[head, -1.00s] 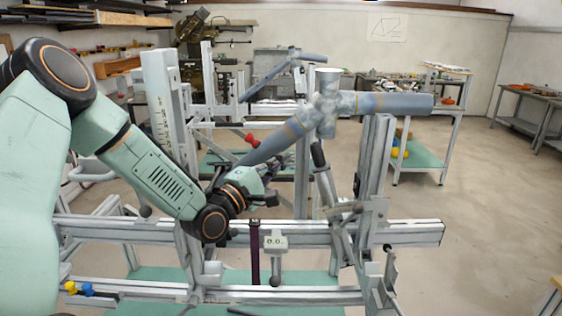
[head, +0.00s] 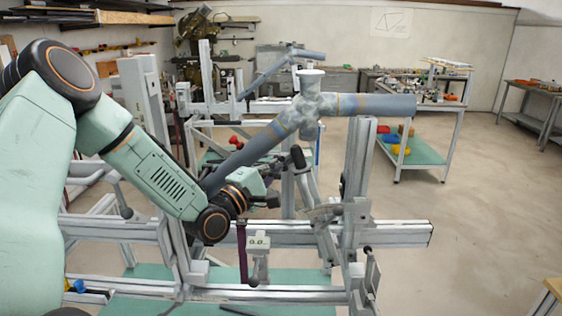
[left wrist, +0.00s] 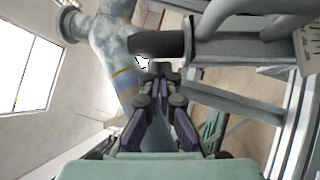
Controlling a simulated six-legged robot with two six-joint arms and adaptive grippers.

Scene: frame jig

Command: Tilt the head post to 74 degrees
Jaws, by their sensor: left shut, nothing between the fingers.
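A slanted grey post (head: 311,193) with a black grip (head: 297,157) on its upper end stands on the near jig's right part; I take it for the head post. Its black grip also shows in the left wrist view (left wrist: 158,43). My left gripper (head: 274,186) is shut and empty, just left of and below the grip. In the left wrist view the fingers (left wrist: 160,70) point toward the grip, with contact unclear. My right gripper is not in view.
A blue-grey tube frame with a mottled joint (head: 308,108) lies across the jig above my gripper. The jig's upright (head: 357,170) stands right of the post and the crossbar (head: 385,234) runs below. Open floor lies to the right.

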